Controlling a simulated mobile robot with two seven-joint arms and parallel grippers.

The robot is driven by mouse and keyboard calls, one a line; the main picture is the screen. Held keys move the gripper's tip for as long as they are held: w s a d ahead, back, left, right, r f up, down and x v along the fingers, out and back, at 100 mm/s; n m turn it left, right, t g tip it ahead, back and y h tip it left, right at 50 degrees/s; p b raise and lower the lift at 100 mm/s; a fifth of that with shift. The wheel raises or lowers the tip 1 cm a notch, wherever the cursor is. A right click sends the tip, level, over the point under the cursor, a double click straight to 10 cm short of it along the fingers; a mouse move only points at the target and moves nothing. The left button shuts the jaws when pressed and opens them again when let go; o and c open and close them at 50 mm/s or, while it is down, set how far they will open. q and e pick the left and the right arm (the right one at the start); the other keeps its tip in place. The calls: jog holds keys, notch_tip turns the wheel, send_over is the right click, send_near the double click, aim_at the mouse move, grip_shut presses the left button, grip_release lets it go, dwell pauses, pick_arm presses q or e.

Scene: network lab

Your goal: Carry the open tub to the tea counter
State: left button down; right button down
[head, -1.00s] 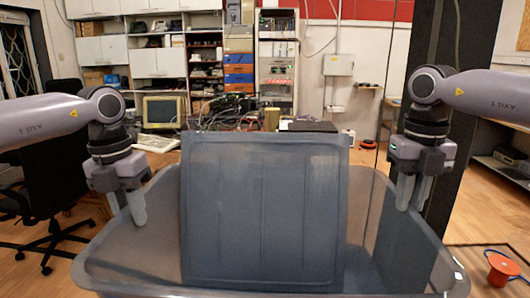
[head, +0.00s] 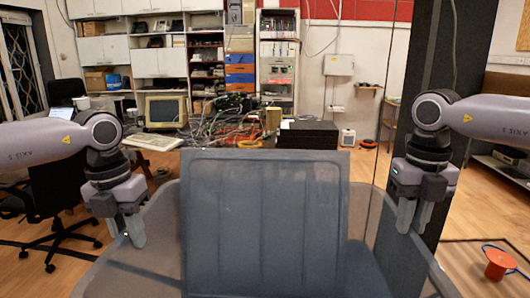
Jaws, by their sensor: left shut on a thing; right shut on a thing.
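The open tub (head: 150,262) is a large grey-blue plastic bin in front of me, low in the head view. Its near part runs below the picture edge. A ribbed grey panel (head: 265,220), perhaps its lid, stands upright in it. My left gripper (head: 126,232) is shut on the tub's left wall. My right gripper (head: 413,217) is shut on the tub's right wall. I cannot tell which surface in view is the tea counter.
A desk behind the tub holds an old monitor (head: 163,110), a keyboard (head: 152,141), tangled cables (head: 225,130) and a black box (head: 307,134). A black office chair (head: 58,205) stands left. A dark pillar (head: 455,110) rises right, with an orange spool (head: 500,264) on the floor.

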aim_at(393, 204)
pick_arm(q)
jog(key=shift+s+a+f, duration=0.1)
jog(key=shift+a+f, duration=0.05)
jog(key=shift+f, duration=0.1)
pick_arm(e)
jog(key=shift+s+d+f, duration=0.2)
jog(key=shift+f, duration=0.05)
jog(key=shift+w, duration=0.15)
